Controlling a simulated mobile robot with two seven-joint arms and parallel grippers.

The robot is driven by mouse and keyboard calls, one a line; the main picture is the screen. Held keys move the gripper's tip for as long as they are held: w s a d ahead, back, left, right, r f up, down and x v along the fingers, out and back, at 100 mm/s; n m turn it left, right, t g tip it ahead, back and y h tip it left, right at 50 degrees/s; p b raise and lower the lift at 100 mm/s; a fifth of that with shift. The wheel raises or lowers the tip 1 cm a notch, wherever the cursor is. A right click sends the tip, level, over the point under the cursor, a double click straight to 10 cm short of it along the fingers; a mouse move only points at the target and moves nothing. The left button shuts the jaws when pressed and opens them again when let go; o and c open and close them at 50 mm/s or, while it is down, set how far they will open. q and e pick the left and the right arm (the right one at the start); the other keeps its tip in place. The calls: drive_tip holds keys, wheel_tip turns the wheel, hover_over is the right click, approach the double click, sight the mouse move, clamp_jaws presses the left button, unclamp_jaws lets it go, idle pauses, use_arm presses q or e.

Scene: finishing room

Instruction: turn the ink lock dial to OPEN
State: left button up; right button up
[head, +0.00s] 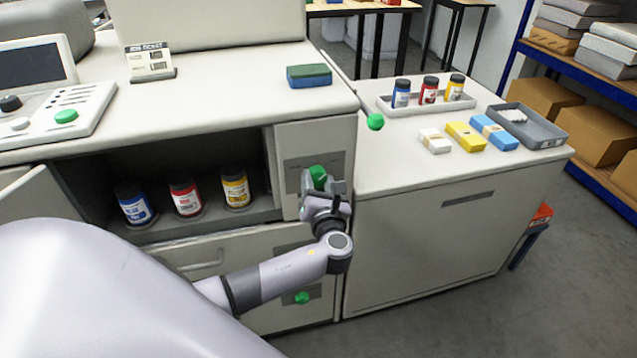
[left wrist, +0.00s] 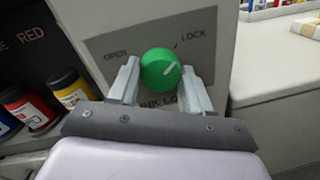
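The green ink lock dial (left wrist: 158,70) sits on a grey panel (left wrist: 110,42) marked OPEN at left and LOCK at right. Its white pointer mark slants to the upper right, toward the LOCK side. In the head view the dial (head: 318,176) shows just above my left gripper (head: 327,190). In the left wrist view my left gripper (left wrist: 160,88) has one finger on each side of the dial. The fingers are spread, and small gaps seem to show beside the dial; contact is hard to tell. My right gripper is not in view.
An open compartment left of the panel holds blue, red and yellow ink jars (head: 185,197). Another green knob (head: 302,298) is on the lower front, and one (head: 375,121) is by the right-hand counter. That counter holds a jar tray (head: 385,107), small boxes and a grey tray (head: 550,131).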

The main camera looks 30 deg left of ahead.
use_arm(q)
drive_tip(key=shift+f+n, duration=0.1)
drive_tip(key=shift+n, duration=0.2)
drive_tip(key=shift+f+n+b, duration=0.1)
drive_tip(key=shift+n+b, duration=0.6)
drive_tip(key=shift+n, duration=0.3)
drive_tip(key=n+b, duration=0.2)
drive_tip(key=n, duration=0.1)
drive_tip(key=shift+f+n, duration=0.1)
drive_tip(key=shift+n, duration=0.2)
drive_tip(key=n+y+b, duration=0.1)
drive_tip(key=n+b, duration=0.4)
drive_tip(key=n, duration=0.2)
drive_tip(key=shift+f+b, duration=0.15)
drive_tip(key=shift+b, duration=0.15)
drive_tip(key=shift+n+y+b, duration=0.3)
drive_tip(key=shift+n+b, duration=0.55)
drive_tip(key=shift+n, duration=0.15)
drive_tip(key=n+b, duration=0.2)
drive_tip(key=shift+n, duration=0.3)
drive_tip(key=shift+n+g+y+b, duration=0.3)
drive_tip(key=shift+n+b, duration=0.8)
drive_tip(key=shift+b, duration=0.05)
drive_tip(key=shift+d+n+b, duration=0.1)
drive_tip(key=shift+n+b, duration=0.4)
drive_tip(key=shift+n, duration=0.2)
